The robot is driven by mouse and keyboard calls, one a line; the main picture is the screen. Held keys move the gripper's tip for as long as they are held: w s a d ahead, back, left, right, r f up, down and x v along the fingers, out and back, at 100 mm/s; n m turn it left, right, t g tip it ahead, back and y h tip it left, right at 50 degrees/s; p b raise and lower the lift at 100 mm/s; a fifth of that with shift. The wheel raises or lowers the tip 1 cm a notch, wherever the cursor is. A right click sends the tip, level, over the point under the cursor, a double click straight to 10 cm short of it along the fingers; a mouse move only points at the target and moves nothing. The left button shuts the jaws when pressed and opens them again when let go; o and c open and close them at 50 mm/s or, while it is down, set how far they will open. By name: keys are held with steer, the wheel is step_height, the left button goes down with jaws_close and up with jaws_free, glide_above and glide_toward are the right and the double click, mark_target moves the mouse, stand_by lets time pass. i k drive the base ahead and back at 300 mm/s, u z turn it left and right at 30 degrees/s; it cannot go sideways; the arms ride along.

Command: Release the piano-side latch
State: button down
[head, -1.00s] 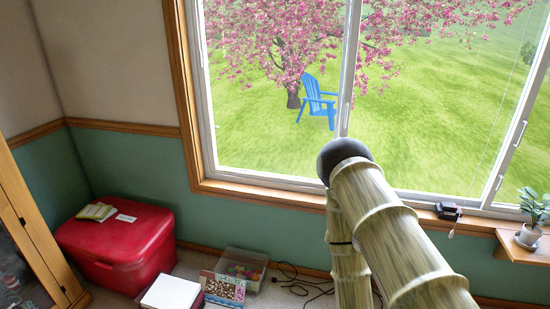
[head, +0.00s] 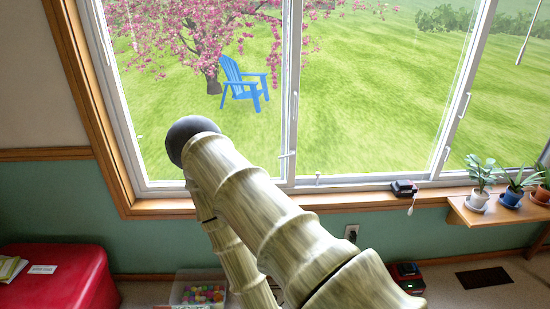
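A window with white sashes (head: 292,100) and a wooden frame (head: 75,75) fills the upper part of the head view. A small white handle (head: 286,155) sits on its middle upright. Two more white fittings show on the right upright, an upper one (head: 464,105) and a lower one (head: 446,158). I cannot tell which fitting is the piano-side latch, and no piano is in view. My arm's pale links and dark round joint cross the lower middle, in front of the window. My gripper is not in view.
A red chest (head: 60,275) stands at lower left, near a clear bin (head: 200,289) of coloured balls. A small dark device (head: 404,188) sits on the sill. Several potted plants stand on a wooden shelf (head: 490,217) at right. A red-and-black object (head: 407,277) lies on the floor.

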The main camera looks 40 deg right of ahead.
mark_target(286, 156)
steer(key=z, duration=0.55)
steer(key=i, duration=0.9)
steer(key=z, duration=0.7)
